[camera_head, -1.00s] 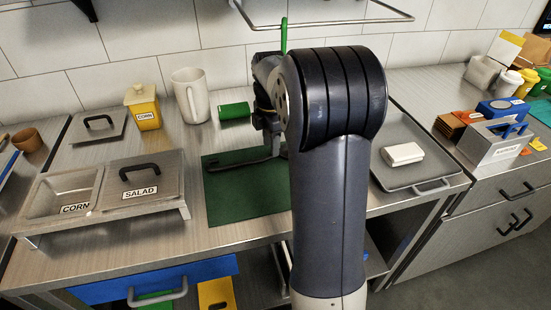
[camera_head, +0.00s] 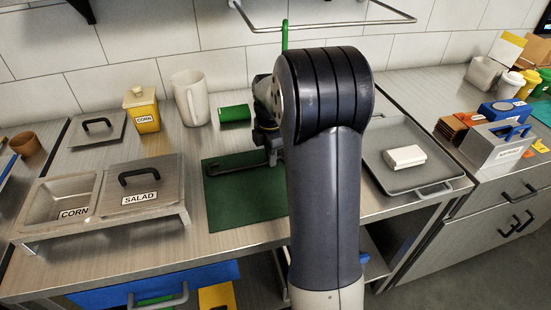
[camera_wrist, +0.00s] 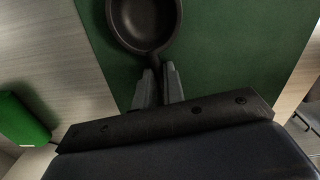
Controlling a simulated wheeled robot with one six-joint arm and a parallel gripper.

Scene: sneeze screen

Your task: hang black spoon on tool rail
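The black spoon (camera_head: 238,168) shows in the head view as a dark handle with a hooked left end, over the green mat. Its round bowl (camera_wrist: 145,24) is at the top of the wrist view. My gripper (camera_wrist: 158,72) has its fingers close on both sides of the handle just below the bowl, and looks shut on it. In the head view my arm hides the bowl and most of the gripper. The tool rail (camera_head: 330,24) is a metal bar on the tiled wall, with a green utensil (camera_head: 285,36) upright below it.
The green mat (camera_head: 240,207) lies on the metal counter. A tray (camera_head: 435,170) with a white block is at right. A salad lid (camera_head: 150,180), a corn jar (camera_head: 141,108), a pitcher (camera_head: 190,98) and a green cylinder (camera_head: 234,113) stand at left.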

